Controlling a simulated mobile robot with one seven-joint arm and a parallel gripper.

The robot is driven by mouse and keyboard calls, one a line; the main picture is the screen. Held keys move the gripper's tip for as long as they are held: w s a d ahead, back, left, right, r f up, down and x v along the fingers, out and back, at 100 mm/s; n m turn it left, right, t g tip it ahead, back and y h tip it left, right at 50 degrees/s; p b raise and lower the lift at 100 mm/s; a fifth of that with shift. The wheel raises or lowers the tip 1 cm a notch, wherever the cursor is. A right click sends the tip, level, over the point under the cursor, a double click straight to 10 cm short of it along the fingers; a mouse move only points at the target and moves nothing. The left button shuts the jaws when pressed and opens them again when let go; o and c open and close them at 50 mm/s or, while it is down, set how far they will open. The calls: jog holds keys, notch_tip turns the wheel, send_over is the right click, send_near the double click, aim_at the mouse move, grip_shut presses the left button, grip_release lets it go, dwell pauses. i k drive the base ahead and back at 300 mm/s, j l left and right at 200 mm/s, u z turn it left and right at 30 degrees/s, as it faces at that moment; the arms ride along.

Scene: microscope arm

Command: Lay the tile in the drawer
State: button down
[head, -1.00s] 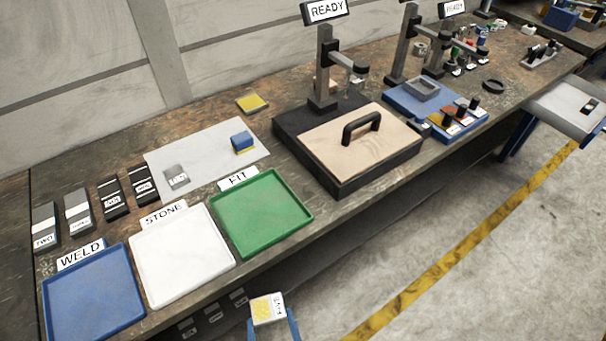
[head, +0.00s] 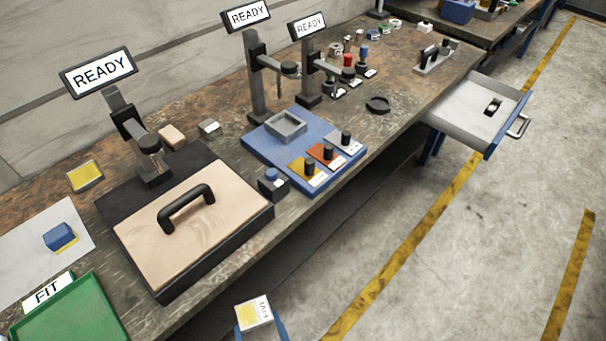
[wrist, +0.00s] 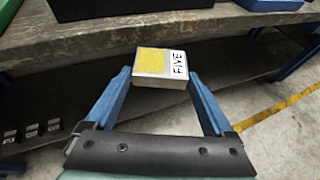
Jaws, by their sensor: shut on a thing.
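The tile (head: 254,311) is a small pale block with a yellow patch and a label reading FIVE. My gripper (wrist: 160,75) is shut on it, with a blue finger on each side in the wrist view, where the tile (wrist: 155,65) also shows. It is held in front of the bench, above the floor. The open drawer (head: 460,118) is at the upper right of the head view, sticking out from the bench's front. It has a pale floor, blue sides and a front handle. A small dark and white item (head: 493,106) lies in it. The drawer is well apart from my gripper.
The bench (head: 215,240) carries a black base with a handled tan lid (head: 175,225), a blue board with coloured slides (head: 300,150), and stands with READY signs. A green tray (head: 65,315) is at lower left. The floor in front of the bench is clear.

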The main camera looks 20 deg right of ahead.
aim_at(465, 124)
jog(key=i+l, duration=0.15)
jog(key=l, duration=0.35)
jog(key=i+l+z, duration=0.1)
jog(key=l, duration=0.45)
jog(key=i+l, duration=0.25)
jog(key=l, duration=0.25)
jog(key=i+l+z, duration=0.1)
jog(key=l, duration=0.4)
jog(key=i+l, duration=0.3)
jog(key=l, duration=0.2)
jog(key=i+l+z, duration=0.1)
jog(key=l, duration=0.35)
jog(key=i+l, duration=0.3)
jog(key=l, duration=0.2)
jog(key=i+l+z, duration=0.1)
jog(key=i+l, duration=0.15)
jog(key=l, duration=0.2)
